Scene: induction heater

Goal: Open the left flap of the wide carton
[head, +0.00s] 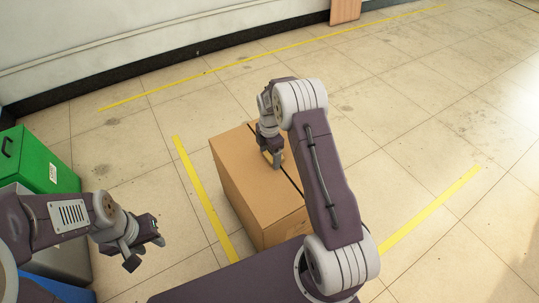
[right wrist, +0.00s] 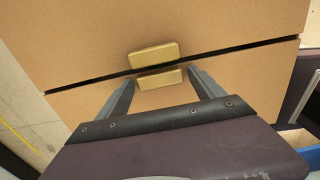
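The wide carton (head: 240,185) is a brown box on the floor in the middle of the head view. Both top flaps lie flat, with a dark seam between them. In the right wrist view each flap has a yellowish tab at the seam: one on the left flap (right wrist: 157,79), the lower one there, and one on the other flap (right wrist: 153,55). My right gripper (head: 272,158) is over the carton top. Its fingers are apart, one on each side of the left flap's tab; contact cannot be told. My left gripper (head: 146,247) is open and empty, left of the carton.
A green bin (head: 38,165) stands at the far left, with grey and blue containers near it. Yellow lines (head: 199,190) mark the floor on both sides of the carton. The floor behind and right of it is clear.

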